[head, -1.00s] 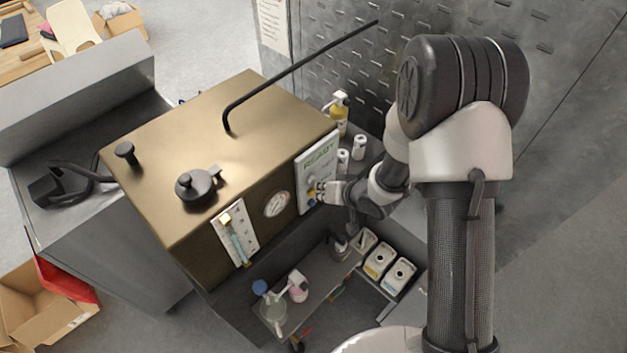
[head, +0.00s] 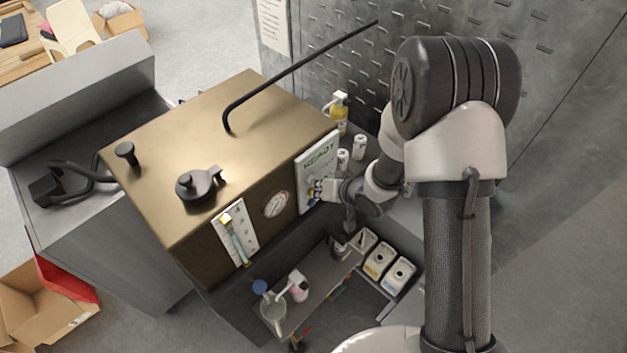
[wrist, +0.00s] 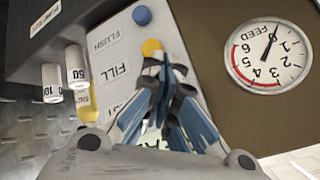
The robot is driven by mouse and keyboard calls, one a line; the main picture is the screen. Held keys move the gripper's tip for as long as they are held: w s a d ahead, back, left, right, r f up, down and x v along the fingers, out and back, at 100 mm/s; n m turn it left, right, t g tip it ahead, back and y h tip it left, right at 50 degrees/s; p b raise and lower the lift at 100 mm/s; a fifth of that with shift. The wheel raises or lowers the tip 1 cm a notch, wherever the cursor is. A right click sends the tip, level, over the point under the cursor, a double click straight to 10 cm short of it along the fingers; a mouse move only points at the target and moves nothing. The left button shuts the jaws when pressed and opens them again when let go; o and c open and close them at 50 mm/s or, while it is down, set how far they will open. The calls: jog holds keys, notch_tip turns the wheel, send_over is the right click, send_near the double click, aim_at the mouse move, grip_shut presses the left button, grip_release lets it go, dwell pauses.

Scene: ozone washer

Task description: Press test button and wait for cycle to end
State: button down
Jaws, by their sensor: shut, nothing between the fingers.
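The brown-gold washer box (head: 200,120) has a white control panel (head: 303,172) on its front right. The panel display reads READY in green (head: 319,157). In the wrist view the panel (wrist: 112,62) appears upside down, with FLUSH and FILL labels, a blue button (wrist: 142,15) and a yellow button (wrist: 151,47). My gripper (head: 318,188) is shut and empty, its tips close in front of the panel's lower part. In the wrist view the blue fingers (wrist: 163,72) lie just below the yellow button and cover part of the panel. Contact and the test button cannot be made out.
A FEED gauge (wrist: 268,55) sits beside the panel; it also shows in the head view (head: 276,204). A bent black pipe (head: 290,72) rises from the box top. A lower shelf (head: 318,292) holds bottles.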

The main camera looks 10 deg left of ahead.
jog(key=shift+w+a, duration=0.15)
jog(key=shift+a, duration=0.05)
dwell(0.5)
jog(key=shift+s+d, duration=0.6)
jog(key=shift+d, duration=0.15)
jog(key=shift+s+d, duration=0.8)
jog(key=shift+d, duration=0.2)
jog(key=shift+s+d, duration=0.75)
jog(key=shift+d, duration=0.2)
jog(key=shift+w, duration=0.1)
